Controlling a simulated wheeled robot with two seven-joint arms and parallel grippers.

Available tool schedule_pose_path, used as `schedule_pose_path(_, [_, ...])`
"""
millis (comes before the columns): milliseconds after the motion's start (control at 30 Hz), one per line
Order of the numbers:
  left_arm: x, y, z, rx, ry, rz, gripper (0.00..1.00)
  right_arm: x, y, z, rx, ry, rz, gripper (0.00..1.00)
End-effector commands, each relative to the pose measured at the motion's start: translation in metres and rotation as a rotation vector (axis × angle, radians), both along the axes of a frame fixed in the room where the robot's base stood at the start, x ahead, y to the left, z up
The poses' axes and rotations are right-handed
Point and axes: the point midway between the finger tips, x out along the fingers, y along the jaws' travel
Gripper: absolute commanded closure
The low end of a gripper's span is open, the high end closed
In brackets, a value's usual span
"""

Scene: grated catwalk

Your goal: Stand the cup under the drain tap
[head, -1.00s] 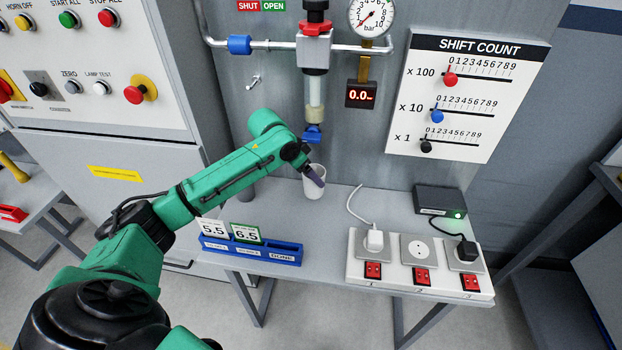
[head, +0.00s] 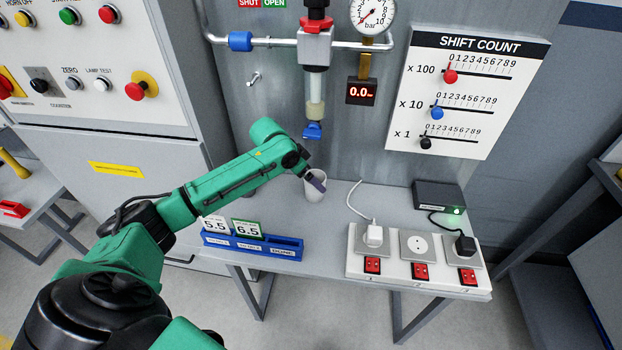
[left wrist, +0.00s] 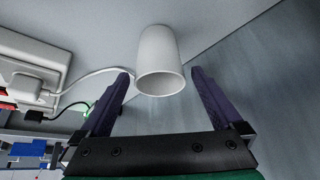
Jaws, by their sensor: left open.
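The white cup (head: 315,189) stands upright on the grey bench, below the blue drain tap (head: 313,131) of the filter bowl. My left gripper (head: 317,182) is at the cup's rim in the head view. In the left wrist view the cup (left wrist: 160,62) shows with its open mouth facing me, between and slightly beyond the two purple fingers of the open gripper (left wrist: 162,88). I cannot tell whether a finger touches the cup. My right gripper is not in view.
A blue holder (head: 252,245) with number cards stands at the bench's front left. A socket strip (head: 420,268) with plugs and red switches lies to the right, with a black box (head: 438,197) behind it. A white cable (head: 355,205) runs close to the cup.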

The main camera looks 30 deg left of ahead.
Motion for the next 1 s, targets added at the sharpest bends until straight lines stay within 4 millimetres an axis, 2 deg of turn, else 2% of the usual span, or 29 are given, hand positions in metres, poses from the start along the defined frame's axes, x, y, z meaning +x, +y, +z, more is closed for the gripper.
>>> schedule_pose_path(300, [-0.031, 0.016, 0.060, 0.005, -0.002, 0.001, 0.00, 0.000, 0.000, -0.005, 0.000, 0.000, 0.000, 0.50])
schedule_pose_path(500, [-0.047, 0.023, 0.090, 0.002, 0.000, 0.001, 0.00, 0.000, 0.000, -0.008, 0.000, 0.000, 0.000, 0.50])
schedule_pose_path(633, [-0.050, 0.024, 0.097, 0.001, 0.001, 0.001, 0.00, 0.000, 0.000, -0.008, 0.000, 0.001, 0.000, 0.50])
schedule_pose_path(1000, [-0.050, 0.024, 0.097, 0.000, 0.001, 0.000, 0.00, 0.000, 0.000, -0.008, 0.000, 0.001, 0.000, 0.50])
